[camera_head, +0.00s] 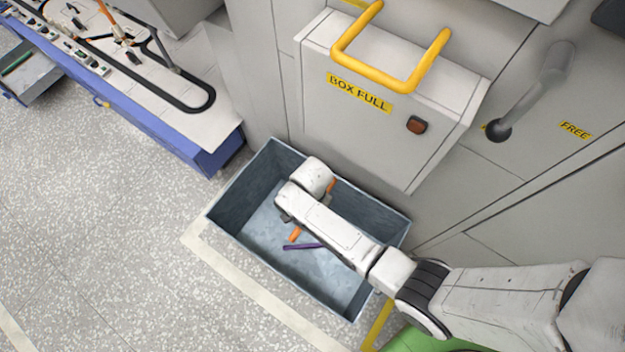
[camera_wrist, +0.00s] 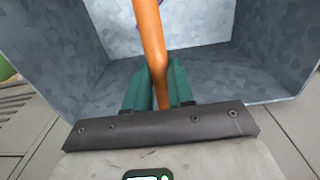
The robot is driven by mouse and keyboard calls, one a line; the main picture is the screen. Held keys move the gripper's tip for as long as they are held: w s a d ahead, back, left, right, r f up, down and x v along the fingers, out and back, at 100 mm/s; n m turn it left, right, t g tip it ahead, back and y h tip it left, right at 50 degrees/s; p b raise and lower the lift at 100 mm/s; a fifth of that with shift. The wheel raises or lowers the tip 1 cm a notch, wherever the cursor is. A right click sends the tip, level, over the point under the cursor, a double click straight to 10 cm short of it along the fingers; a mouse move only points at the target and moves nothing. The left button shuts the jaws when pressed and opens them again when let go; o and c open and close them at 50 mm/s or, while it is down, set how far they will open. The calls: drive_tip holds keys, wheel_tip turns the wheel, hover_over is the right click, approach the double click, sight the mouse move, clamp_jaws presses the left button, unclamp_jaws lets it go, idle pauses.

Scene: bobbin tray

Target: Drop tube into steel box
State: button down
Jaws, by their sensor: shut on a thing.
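The steel box (camera_head: 238,190) is an open grey bin on the floor. In the wrist view its inner walls (camera_wrist: 275,60) surround my fingers. My gripper (camera_wrist: 157,80) has green fingers shut on an orange tube (camera_wrist: 150,40), which sticks out past the fingers into the box opening and leaves the top of the picture. In the head view my wrist is over the box and hides the fingers; orange shows on both sides of it, at the lower end of a tube (camera_head: 294,235) and beyond the wrist. A purple tube (camera_head: 302,246) lies on the box floor.
A grey cabinet with a yellow handle (camera_head: 388,75) and a "BOX FULL" label stands right behind the box. A blue-sided bench (camera_head: 190,150) with a black track is at upper left. The speckled floor (camera_head: 110,230) left of the box is clear.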

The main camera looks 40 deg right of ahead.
wheel_tip(320, 180, down, 6)
drive_tip(key=b, duration=0.6)
drive_tip(key=c, duration=0.9)
unclamp_jaws()
wheel_tip(320, 180, up, 11)
drive_tip(key=p, duration=0.3)
drive_tip(key=shift+f+p, duration=0.1)
drive_tip(key=shift+p, duration=0.2)
